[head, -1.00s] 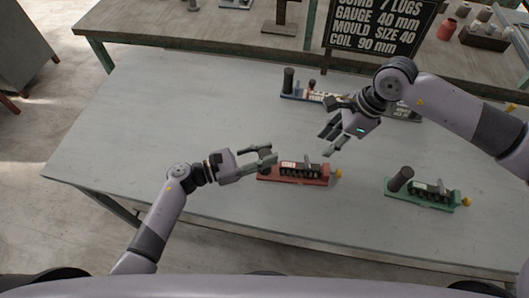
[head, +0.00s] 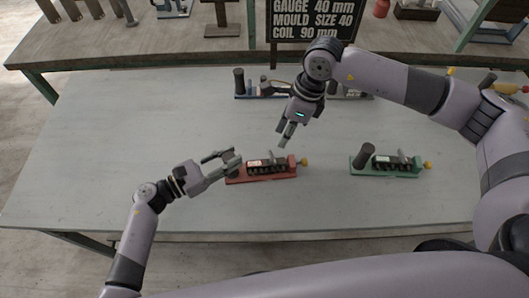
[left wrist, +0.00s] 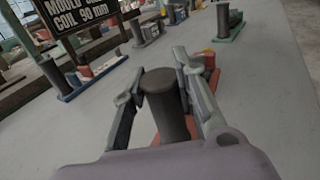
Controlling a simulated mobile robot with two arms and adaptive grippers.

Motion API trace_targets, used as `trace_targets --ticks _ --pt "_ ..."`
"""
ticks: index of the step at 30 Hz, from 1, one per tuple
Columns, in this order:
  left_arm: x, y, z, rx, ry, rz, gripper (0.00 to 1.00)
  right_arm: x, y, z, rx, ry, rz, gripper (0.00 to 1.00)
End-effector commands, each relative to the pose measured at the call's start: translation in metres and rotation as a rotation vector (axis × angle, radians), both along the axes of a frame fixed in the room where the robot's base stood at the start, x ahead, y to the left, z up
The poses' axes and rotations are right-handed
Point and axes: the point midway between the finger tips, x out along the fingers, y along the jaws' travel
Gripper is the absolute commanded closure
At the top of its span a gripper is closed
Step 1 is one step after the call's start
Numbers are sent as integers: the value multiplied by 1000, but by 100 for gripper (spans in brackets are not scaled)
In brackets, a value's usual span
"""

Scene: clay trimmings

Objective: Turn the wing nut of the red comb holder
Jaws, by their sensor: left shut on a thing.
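The red comb holder (head: 262,177) lies on the grey table, with a dark ribbed block and a white label on it. A small yellow knob (head: 305,162) sits at its right end; its wing shape is too small to tell. My left gripper (head: 228,158) is shut on the dark upright post at the holder's left end. In the left wrist view the fingers (left wrist: 165,95) stand either side of this post (left wrist: 166,110). My right gripper (head: 284,142) is above and behind the holder's right part, apart from it. Its fingers overlap side-on, so their opening is unclear.
A green holder (head: 385,174) with a dark post stands to the right. A blue holder (head: 245,97) lies at the back, partly behind my right arm. A dark sign (head: 312,20) stands beyond the table. The table's left part is clear.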

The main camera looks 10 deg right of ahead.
Motion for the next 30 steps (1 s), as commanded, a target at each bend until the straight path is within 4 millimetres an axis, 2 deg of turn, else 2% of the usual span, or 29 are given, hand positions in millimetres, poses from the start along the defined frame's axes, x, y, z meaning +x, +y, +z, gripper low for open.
trace_targets --ticks 9,15,23,26,30 --pt "0 0 0 1 -1 0 100 0 20 13 -159 110 -544 72" --pt "0 0 0 1 -1 0 100 1 26 21 -225 122 -824 72" --pt "0 0 0 1 -1 0 100 1 29 21 -252 119 -970 72" --pt "0 0 0 1 -1 0 100 1 28 11 -255 122 -975 72" --pt "0 0 0 1 -1 1 100 0 28 -15 -255 124 -974 72"
